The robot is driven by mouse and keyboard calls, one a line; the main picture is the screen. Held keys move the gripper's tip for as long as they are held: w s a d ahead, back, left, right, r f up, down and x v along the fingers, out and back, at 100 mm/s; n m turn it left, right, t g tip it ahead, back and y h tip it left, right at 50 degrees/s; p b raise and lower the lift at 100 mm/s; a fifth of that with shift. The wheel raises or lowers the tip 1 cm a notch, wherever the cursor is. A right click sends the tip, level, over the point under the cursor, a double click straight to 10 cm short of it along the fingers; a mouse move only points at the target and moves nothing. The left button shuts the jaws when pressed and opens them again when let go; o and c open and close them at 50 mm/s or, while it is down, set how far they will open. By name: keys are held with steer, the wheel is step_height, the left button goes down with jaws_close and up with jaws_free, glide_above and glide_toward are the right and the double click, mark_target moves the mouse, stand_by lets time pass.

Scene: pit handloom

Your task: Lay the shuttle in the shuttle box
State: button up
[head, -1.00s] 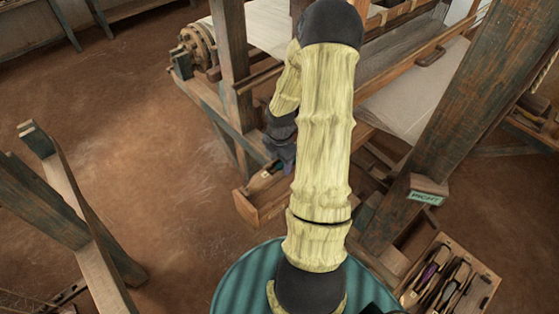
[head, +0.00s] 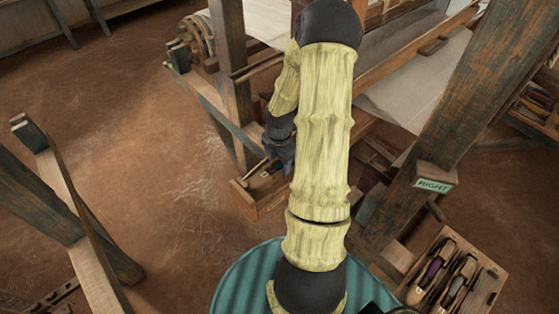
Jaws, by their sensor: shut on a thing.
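My gripper (head: 278,160) is small in the head view, just left of my pale, bamboo-like arm. It points down over the open wooden shuttle box (head: 248,205) at the near end of the loom. The gripper is shut on the shuttle (head: 258,168), of which only a slim part shows to the left of the jaws. The shuttle is at or just above the box's opening; I cannot tell whether it touches the floor of the box. My forearm hides the right part of the box.
A tray (head: 497,290) with several shuttles stands at lower right. A green "RIGHT" sign (head: 433,184) is on the slanted loom post (head: 470,120). An upright loom post (head: 232,80) stands behind the gripper.

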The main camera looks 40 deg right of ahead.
mark_target(279, 165)
steer(key=shift+f+b, duration=0.8)
steer(key=shift+f, duration=0.75)
steer(key=o, duration=1.2)
steer(key=shift+o, duration=0.2)
step_height(279, 165, up, 8)
steer(key=p, duration=0.8)
